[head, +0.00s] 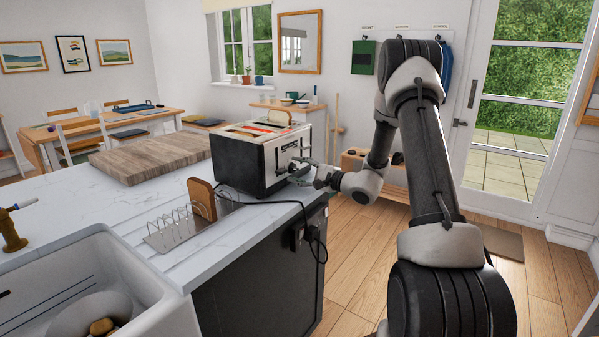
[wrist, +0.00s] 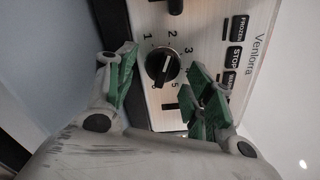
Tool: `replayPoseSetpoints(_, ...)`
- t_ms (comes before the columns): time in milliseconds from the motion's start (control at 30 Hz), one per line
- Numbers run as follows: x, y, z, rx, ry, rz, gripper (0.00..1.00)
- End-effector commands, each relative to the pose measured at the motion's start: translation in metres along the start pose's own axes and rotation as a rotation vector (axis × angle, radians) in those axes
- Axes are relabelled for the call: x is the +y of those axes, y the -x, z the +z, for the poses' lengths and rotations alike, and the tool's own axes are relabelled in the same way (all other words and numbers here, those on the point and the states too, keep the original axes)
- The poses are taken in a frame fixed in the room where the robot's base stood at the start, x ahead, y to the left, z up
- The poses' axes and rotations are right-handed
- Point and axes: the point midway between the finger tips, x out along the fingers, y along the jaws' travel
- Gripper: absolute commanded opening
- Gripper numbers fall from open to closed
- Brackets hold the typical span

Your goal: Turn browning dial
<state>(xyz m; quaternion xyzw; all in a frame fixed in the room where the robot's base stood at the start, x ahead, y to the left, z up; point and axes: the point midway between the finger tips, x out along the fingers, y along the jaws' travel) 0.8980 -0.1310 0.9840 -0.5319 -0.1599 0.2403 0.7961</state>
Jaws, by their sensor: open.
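The toaster (head: 235,163) stands on the counter's right end, with its control panel facing my arm. Toast shows in its top slots. In the wrist view the browning dial (wrist: 161,67) is a black round knob with a pale pointer line, ringed by numbers on the metal panel (wrist: 195,32). My gripper (wrist: 166,85) is open, with one green-padded finger left of the dial and the other to its right. The fingers are apart from the knob, with gaps on both sides. In the head view my gripper (head: 308,176) is at the toaster's panel, and the dial is hard to make out.
Buttons (wrist: 235,55) marked FROZEN and STOP sit right of the dial, and a black lever (wrist: 176,6) is above it. A toast rack (head: 180,224), a wooden board (head: 150,157) and a sink (head: 80,285) are on the counter. A cord hangs over its edge.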

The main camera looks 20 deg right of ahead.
Motion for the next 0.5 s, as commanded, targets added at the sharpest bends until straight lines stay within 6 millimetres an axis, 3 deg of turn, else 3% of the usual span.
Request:
replayPoseSetpoints(167, 0.0, 0.004, 0.0, 0.001, 0.0, 0.0, 0.52)
replayPoseSetpoints(267, -0.001, 0.017, -0.001, 0.003, 0.0, -0.001, 0.52)
replayPoseSetpoints(500, -0.001, 0.07, -0.002, 0.005, 0.0, -0.002, 0.52)
